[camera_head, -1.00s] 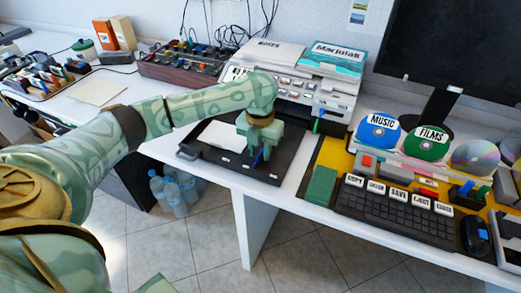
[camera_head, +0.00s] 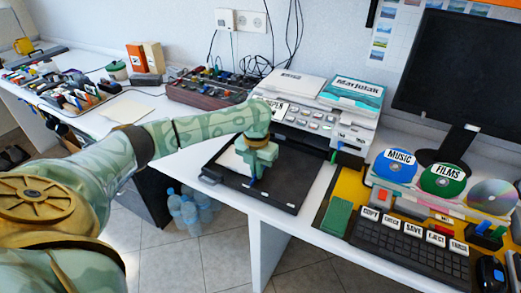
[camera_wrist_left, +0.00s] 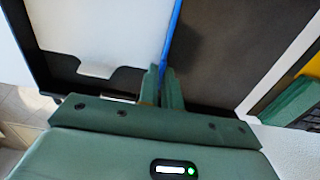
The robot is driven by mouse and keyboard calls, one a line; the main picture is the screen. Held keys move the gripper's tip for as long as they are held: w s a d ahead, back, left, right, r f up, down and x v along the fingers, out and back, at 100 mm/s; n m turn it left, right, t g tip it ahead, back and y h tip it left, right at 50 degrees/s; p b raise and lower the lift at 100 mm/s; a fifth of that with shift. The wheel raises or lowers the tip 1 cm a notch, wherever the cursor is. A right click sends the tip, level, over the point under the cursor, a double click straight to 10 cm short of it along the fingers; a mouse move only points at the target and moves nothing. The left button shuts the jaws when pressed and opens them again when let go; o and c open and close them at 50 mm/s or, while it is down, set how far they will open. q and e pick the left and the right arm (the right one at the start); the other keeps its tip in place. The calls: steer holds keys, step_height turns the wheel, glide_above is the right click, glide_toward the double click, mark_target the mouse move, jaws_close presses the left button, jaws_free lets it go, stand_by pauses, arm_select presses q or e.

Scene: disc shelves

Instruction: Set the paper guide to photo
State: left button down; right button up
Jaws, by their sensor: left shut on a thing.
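A flat black paper tray (camera_head: 283,190) juts from the front of the white printer (camera_head: 303,118). White paper (camera_head: 231,161) lies in its left part, and it also shows in the left wrist view (camera_wrist_left: 105,30). My left gripper (camera_head: 252,182) is over the tray, its fingers pointing down. In the left wrist view its fingertips (camera_wrist_left: 162,80) are closed on the thin blue paper guide (camera_wrist_left: 172,38), which runs along the paper's right edge. The small marks on the tray's front edge are too small to read. My right gripper is out of view.
A green block (camera_head: 336,216) and a labelled keyboard (camera_head: 410,240) stand to the right. Music and films discs (camera_head: 395,166) are behind the keyboard. A dark box of knobs (camera_head: 207,90) is at the back left. Bottles (camera_head: 190,211) stand on the floor.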

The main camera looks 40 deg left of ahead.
arm_select(q)
steer(key=c, duration=1.6)
jaws_free()
